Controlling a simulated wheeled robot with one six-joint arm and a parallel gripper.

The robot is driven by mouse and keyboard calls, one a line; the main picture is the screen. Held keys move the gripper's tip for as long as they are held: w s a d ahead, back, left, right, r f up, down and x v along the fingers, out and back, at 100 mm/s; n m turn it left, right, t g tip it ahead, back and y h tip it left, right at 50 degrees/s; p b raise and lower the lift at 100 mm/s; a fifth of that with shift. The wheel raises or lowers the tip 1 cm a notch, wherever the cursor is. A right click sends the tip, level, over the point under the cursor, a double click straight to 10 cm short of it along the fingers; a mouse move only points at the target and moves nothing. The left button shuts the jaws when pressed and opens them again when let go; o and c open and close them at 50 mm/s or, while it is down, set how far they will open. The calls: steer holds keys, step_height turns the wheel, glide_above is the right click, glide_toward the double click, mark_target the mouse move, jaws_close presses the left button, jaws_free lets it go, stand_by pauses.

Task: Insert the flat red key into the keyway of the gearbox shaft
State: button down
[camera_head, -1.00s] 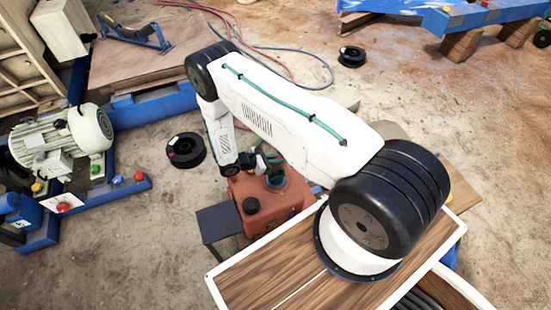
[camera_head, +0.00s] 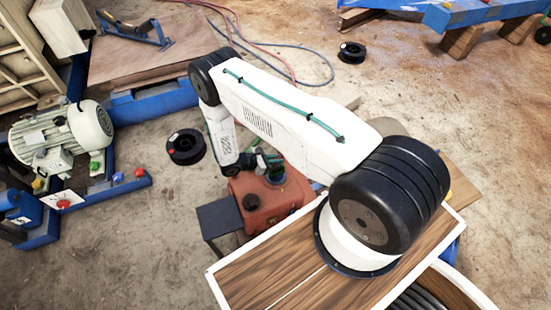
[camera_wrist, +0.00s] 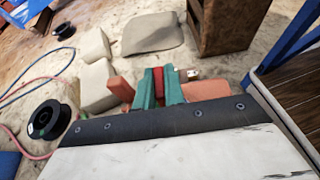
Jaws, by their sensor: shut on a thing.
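My gripper (camera_wrist: 160,76) has green fingers and is shut on the flat red key (camera_wrist: 158,82), which shows as a narrow red strip between them in the wrist view. In the head view my gripper (camera_head: 264,160) is small and partly hidden by my arm, just above a red-orange housing that looks like the gearbox (camera_head: 268,200). The housing has a dark round part (camera_head: 251,202) on its front. In the wrist view orange parts of the gearbox (camera_wrist: 207,90) show on both sides of the fingers. I cannot make out the shaft's keyway or whether the key touches it.
A grey motor (camera_head: 62,138) on a blue frame stands at the left. Black spools (camera_head: 185,147) lie on the floor, with hoses (camera_head: 290,62) behind. A dark grey stand (camera_head: 222,218) is left of the gearbox. Pale rocks (camera_wrist: 152,33) lie beyond the gripper.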

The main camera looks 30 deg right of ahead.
steer(key=shift+f, duration=0.9)
steer(key=c, duration=1.4)
jaws_free()
steer(key=v, duration=0.8)
steer(key=shift+d, duration=0.1)
